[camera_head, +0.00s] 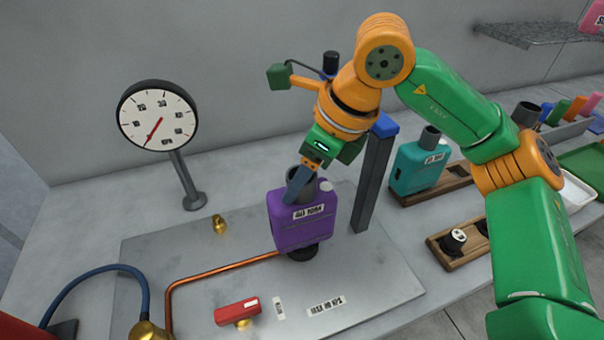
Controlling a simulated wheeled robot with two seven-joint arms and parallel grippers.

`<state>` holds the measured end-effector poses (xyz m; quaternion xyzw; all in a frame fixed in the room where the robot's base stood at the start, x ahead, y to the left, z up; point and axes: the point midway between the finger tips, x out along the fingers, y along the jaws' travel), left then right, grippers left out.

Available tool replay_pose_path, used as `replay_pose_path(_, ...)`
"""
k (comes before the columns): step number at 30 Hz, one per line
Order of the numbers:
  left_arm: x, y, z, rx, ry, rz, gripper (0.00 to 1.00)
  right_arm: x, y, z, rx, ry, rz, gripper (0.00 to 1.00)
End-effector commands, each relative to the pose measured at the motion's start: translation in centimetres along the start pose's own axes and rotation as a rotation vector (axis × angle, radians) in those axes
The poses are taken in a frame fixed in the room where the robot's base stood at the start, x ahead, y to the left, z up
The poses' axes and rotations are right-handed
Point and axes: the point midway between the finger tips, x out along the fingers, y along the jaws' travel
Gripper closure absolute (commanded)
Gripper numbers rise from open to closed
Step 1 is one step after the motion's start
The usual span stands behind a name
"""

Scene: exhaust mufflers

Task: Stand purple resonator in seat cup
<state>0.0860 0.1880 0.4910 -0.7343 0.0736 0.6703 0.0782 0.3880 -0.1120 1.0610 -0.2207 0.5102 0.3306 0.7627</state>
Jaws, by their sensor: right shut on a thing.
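The purple resonator (301,228) is a boxy can with a white label and a grey neck, and it stands nearly upright near the middle of the metal plate. My right gripper (300,184) comes down from above and is shut on the resonator at its neck. The dark round seat cup (299,254) shows just under the resonator's base, where the copper pipe ends. The resonator covers most of the cup, so I cannot tell whether its base is inside the cup or just above it. My left gripper is not in view.
A grey post (372,180) with a blue top stands close right of the resonator. A dial gauge (158,118) stands at back left. A red-handled valve (238,312) and copper pipe (210,274) lie in front. A teal can (419,168) sits in a wooden rack at right.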

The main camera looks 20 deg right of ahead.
Motion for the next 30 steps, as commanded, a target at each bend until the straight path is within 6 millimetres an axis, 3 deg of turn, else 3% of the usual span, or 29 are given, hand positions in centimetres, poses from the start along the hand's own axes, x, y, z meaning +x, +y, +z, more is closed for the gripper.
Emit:
replay_pose_path(12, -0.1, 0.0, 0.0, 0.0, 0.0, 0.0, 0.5, -0.1, 0.0, 0.1, 0.0, -0.002, 0.0, 0.89)
replay_pose_path(13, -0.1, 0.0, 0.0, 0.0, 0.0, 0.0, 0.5, -0.1, 0.0, 0.1, 0.0, -0.002, 0.0, 0.35)
replay_pose_path(16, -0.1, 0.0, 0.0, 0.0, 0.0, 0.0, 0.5, -0.1, 0.0, 0.1, 0.0, -0.002, 0.0, 0.08)
replay_pose_path(25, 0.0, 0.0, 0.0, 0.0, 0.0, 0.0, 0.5, -0.1, 0.0, 0.0, 0.0, 0.001, 0.0, 0.05)
replay_pose_path(30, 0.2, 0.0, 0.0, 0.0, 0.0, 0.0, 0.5, -3.0, 0.0, 0.1, 0.0, -0.004, -0.001, 0.05)
